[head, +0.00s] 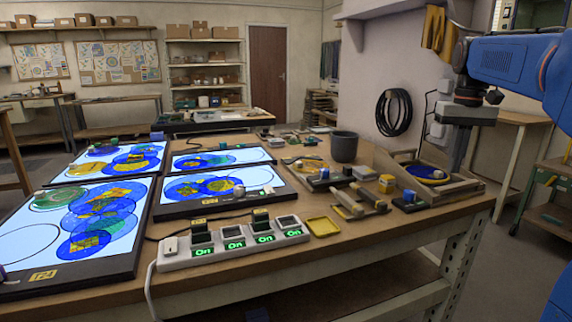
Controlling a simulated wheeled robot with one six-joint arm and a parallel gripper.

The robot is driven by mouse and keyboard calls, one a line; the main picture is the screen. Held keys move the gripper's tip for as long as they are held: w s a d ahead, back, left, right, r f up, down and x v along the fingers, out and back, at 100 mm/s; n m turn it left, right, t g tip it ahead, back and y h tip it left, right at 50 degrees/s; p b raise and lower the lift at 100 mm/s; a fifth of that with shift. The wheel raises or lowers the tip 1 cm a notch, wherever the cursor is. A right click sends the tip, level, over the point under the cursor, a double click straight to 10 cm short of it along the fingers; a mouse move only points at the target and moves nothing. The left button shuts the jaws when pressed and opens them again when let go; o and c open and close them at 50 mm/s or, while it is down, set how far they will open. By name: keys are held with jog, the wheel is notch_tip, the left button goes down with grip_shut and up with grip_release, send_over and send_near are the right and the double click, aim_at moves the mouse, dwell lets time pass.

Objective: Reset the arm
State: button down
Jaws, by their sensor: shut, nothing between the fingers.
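My blue arm (510,62) reaches in from the right edge. My gripper (458,150) hangs below its dark wrist, pointing down. It is shut and empty, in front of or above the wooden tray (468,187) at the right end of the workbench. The tray holds a blue disc (428,173) with yellow on it, partly hidden by the gripper and tray wall.
Lit panels (25,247) with blue and green glass discs cover the bench's left side. A power strip (235,242) with several lit "On" labels lies at the front. A grey cup (344,146), a yellow dish (323,227) and small tools stand at right.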

jog(key=s+a+f+t, duration=0.1)
jog(key=s+a+f, duration=0.3)
jog(key=s+f, duration=0.4)
jog(key=s+a+f+n+t, duration=0.1)
jog(key=s+a+f+t, duration=0.1)
jog(key=s+a+f, duration=0.3)
jog(key=s+a+f+t, duration=0.1)
jog(key=s+a+f, duration=0.4)
jog(key=s+f, duration=0.6)
jog(key=s, duration=0.4)
jog(key=shift+s+f+n, duration=0.2)
jog(key=shift+n, duration=0.2)
jog(key=shift+a, duration=0.1)
dwell(0.4)
